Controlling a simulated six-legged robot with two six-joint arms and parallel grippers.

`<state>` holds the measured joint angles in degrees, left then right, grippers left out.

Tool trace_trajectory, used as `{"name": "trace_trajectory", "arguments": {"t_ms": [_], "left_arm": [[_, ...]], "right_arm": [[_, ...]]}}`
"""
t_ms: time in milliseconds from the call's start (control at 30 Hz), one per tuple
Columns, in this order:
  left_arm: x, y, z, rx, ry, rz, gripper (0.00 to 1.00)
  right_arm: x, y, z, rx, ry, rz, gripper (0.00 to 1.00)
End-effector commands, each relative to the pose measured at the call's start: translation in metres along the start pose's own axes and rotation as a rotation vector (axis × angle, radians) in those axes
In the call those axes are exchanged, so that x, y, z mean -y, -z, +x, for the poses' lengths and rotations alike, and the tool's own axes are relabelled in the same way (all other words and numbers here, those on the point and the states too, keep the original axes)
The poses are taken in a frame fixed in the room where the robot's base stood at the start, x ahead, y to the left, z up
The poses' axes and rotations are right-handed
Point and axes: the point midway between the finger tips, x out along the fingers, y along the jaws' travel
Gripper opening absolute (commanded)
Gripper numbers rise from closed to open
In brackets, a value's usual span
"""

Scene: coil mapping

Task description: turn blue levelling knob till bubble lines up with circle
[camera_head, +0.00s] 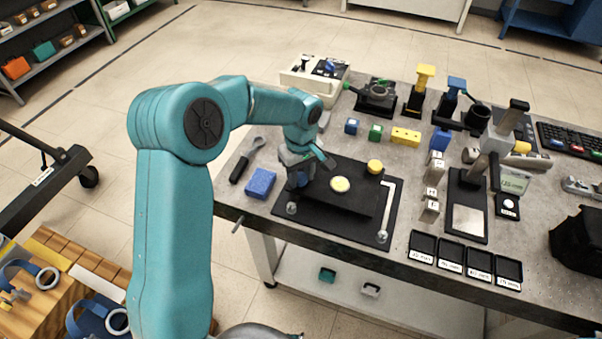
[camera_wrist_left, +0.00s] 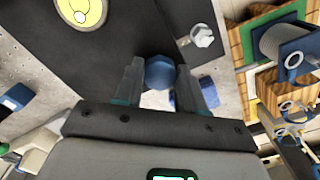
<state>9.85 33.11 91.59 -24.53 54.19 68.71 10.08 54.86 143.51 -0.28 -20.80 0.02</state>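The levelling stage (camera_head: 325,199) is a black plate on a dark base on the table. A round yellow bubble vial (camera_head: 340,184) sits on it; it also shows in the left wrist view (camera_wrist_left: 92,10), cut by the top edge. A small white bubble (camera_wrist_left: 79,17) shows low in the vial; its offset from the circle is hard to judge. The blue levelling knob (camera_wrist_left: 160,72) is at the stage's left corner, between the fingertips of my left gripper (camera_wrist_left: 160,75). The fingers look closed on its sides. In the head view my left gripper (camera_head: 300,177) largely hides the knob. My right gripper is not in view.
A yellow knob (camera_head: 375,166) stands at the stage's back edge. A blue block (camera_head: 260,183) and a wrench (camera_head: 247,160) lie left of the stage. An upright instrument (camera_head: 485,165) and black trays (camera_head: 451,256) stand to the right. Small coloured blocks (camera_head: 405,136) lie behind.

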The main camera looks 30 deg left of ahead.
Motion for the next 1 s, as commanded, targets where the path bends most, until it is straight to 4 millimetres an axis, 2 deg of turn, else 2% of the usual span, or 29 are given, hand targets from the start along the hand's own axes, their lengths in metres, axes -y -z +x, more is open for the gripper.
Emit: {"name": "trace_trajectory", "arguments": {"t_ms": [267,467,1000], "left_arm": [[-0.0003,-0.0006,-0.0002,0.001,0.000,0.026,0.09],[0.0000,-0.0008,0.0001,0.001,0.004,0.120,0.09],[0.0010,-0.0005,-0.0001,0.001,0.017,0.608,0.09]], "right_arm": [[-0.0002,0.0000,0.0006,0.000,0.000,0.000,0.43],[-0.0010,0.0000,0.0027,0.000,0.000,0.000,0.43],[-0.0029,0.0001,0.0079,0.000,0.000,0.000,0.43]]}}
